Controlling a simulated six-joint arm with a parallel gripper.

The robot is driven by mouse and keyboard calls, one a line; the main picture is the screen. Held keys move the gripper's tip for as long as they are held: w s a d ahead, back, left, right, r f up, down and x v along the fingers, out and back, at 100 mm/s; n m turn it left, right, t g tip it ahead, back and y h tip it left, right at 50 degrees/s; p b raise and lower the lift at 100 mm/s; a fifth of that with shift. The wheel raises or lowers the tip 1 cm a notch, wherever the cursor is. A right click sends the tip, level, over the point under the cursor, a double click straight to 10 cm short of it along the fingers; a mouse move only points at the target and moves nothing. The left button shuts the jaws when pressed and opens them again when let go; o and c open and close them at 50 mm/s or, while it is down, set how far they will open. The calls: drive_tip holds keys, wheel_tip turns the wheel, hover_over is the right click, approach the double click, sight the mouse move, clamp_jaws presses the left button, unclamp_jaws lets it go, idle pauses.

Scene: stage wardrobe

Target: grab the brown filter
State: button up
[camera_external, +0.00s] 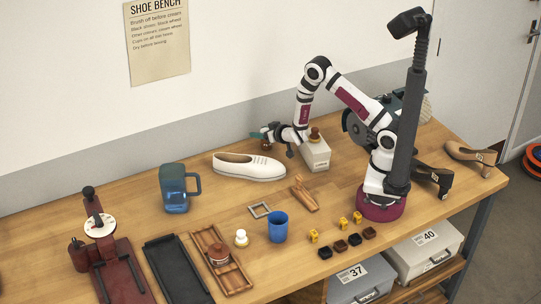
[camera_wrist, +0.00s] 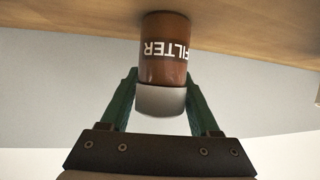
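The brown filter (camera_wrist: 163,62) is a small cylinder with white lettering and a pale grey end. In the wrist view it lies between the two green fingertips of my gripper (camera_wrist: 163,82), with its lettering upside down. The fingers lie close along both sides of it, but I cannot tell whether they press on it. In the external view my gripper (camera_external: 265,137) is low over the back of the bench, by the wall. A small dark brown part of the filter (camera_external: 267,147) shows just below the fingers.
A white shoe (camera_external: 248,168) lies just in front of my gripper. A pale box (camera_external: 316,155) with a brown jar (camera_external: 315,134) on top stands right of it. A blue jug (camera_external: 175,188) stands to the left. A wooden brush-like piece (camera_external: 304,195) lies in front.

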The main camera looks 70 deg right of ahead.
clamp_jaws()
drive_tip(key=shift+r, duration=0.15)
